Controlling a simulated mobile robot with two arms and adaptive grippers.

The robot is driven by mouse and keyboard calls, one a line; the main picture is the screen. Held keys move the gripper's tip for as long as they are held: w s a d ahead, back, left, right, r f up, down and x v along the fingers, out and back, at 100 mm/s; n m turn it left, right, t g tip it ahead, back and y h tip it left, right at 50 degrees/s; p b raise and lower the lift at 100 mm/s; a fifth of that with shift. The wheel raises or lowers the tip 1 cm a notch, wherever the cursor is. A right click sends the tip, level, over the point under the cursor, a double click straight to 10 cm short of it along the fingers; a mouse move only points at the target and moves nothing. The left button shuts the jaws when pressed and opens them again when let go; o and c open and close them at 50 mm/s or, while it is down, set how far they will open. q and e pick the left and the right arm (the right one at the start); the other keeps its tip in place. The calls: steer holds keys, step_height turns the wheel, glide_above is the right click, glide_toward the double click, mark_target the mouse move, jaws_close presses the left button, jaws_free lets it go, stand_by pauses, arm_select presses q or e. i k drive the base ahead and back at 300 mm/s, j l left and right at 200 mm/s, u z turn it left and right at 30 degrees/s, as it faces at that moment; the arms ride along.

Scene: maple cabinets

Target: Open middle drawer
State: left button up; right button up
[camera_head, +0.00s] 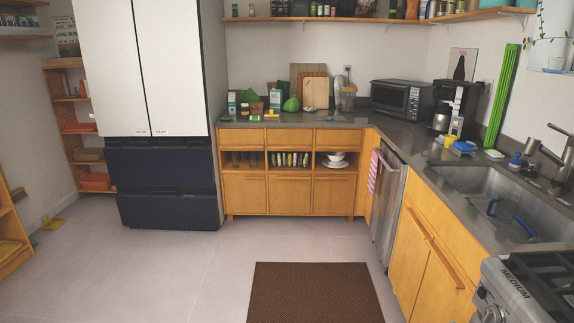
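A maple base cabinet stands against the back wall with a row of three shut drawers under its counter: a left drawer (240,137), a middle drawer (290,138) and a right drawer (338,139). The middle drawer's front is flat and flush with the others, with no gap showing. Below the drawers are open cubbies with glassware, jars and white bowls (336,160), then shut lower doors (290,194). Neither of my grippers is in view.
A brown mat (314,292) lies on the open grey floor before the cabinet. A white and navy fridge (165,178) stands left of it. A dishwasher (388,205), sink counter (436,172) and stove (515,290) line the right side.

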mark_target(277, 139)
steer(key=i, duration=2.3)
